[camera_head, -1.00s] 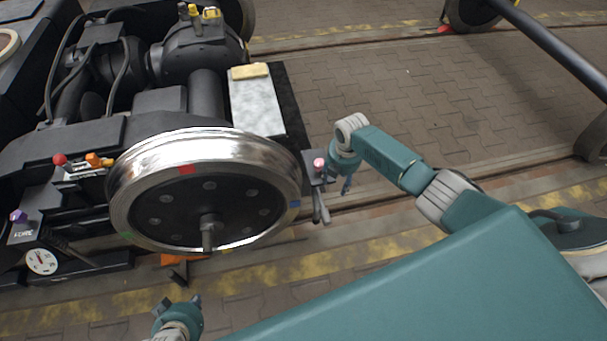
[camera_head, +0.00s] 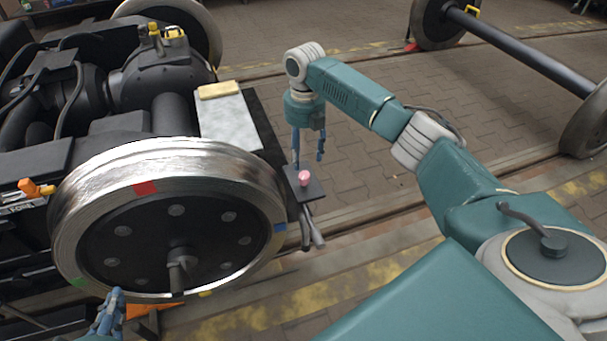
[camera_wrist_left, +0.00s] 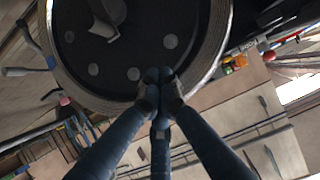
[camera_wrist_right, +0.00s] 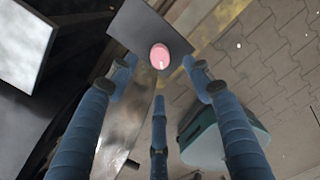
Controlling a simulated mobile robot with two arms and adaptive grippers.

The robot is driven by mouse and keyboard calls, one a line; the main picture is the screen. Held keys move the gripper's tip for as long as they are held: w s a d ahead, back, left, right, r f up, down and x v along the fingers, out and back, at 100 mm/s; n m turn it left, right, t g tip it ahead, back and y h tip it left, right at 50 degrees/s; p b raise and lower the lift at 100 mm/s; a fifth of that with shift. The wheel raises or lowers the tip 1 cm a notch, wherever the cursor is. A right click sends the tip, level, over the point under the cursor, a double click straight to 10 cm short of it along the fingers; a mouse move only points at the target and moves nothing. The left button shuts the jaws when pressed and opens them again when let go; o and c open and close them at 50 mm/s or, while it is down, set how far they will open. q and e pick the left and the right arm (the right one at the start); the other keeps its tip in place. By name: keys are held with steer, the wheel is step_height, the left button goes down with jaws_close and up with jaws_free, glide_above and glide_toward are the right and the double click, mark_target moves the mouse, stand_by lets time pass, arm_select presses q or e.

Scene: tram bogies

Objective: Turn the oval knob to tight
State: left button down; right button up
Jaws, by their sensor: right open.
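The oval knob (camera_head: 304,177) is pink and sits on a small dark plate (camera_head: 314,190) to the right of the large wheel. In the right wrist view the knob (camera_wrist_right: 160,56) has a short white mark on its lower part. My right gripper (camera_head: 308,160) points down just above and behind the knob, its fingers spread; in the right wrist view no finger visibly touches it. My left gripper (camera_head: 114,297) is low in front of the wheel. Its fingertips (camera_wrist_left: 160,82) meet in the left wrist view, with nothing visible between them.
The wheel (camera_head: 160,232) stands close to the knob's left. A lever (camera_head: 313,230) hangs below the plate. A pale block (camera_head: 228,121) with a yellow piece (camera_head: 219,90) lies behind. Paved floor (camera_head: 365,150) is open to the right.

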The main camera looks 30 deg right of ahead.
mark_target(304, 175)
step_height(304, 175, down, 7)
steer(key=shift+f+b, duration=0.1)
steer(key=shift+b, duration=0.95)
arm_select(q)
steer(key=w+d+r+t+h, duration=0.2)
steer(key=r+t, duration=0.4)
steer(key=r, duration=0.7)
steer(key=shift+w+d+r+t, duration=0.2)
steer(key=shift+w+d+t, duration=0.1)
steer(key=shift+w, duration=0.3)
arm_select(e)
steer(key=shift+f, duration=0.2)
steer(key=c, duration=1.2)
